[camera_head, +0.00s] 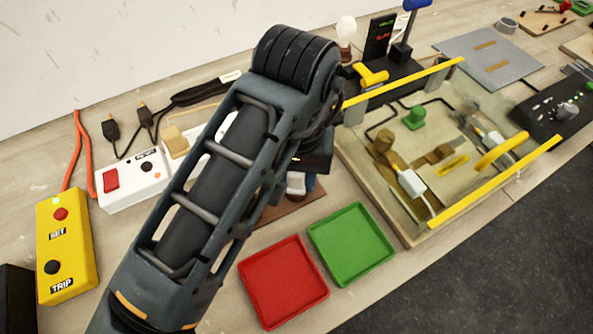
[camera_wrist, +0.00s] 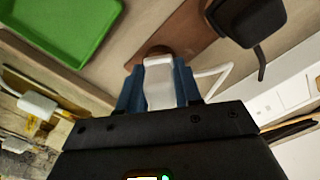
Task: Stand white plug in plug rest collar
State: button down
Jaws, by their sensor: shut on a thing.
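My gripper is shut on a white plug (camera_wrist: 158,80), which sits between its two blue fingers (camera_wrist: 160,90) in the wrist view. A white cable (camera_wrist: 210,80) runs from near the plug to the right. A brown round piece (camera_wrist: 153,50), perhaps the rest collar, shows just beyond the plug's far end, on a brown base plate (camera_wrist: 180,20). I cannot tell whether the plug is in it or only above it. In the head view my arm hides most of this; the plug (camera_head: 296,184) and part of the brown plate (camera_head: 292,207) show beside it.
A green tray (camera_head: 351,244) and a red tray (camera_head: 283,282) lie in front of the plate. A clear-topped case with yellow rails (camera_head: 500,187) stands right. A white switch box (camera_head: 132,186) and a yellow SET/TRIP box (camera_head: 67,245) are left. A dark block (camera_wrist: 248,20) stands near the plate.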

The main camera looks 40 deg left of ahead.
jog(key=c, duration=0.7)
grip_release()
jog(key=shift+r, duration=3.9)
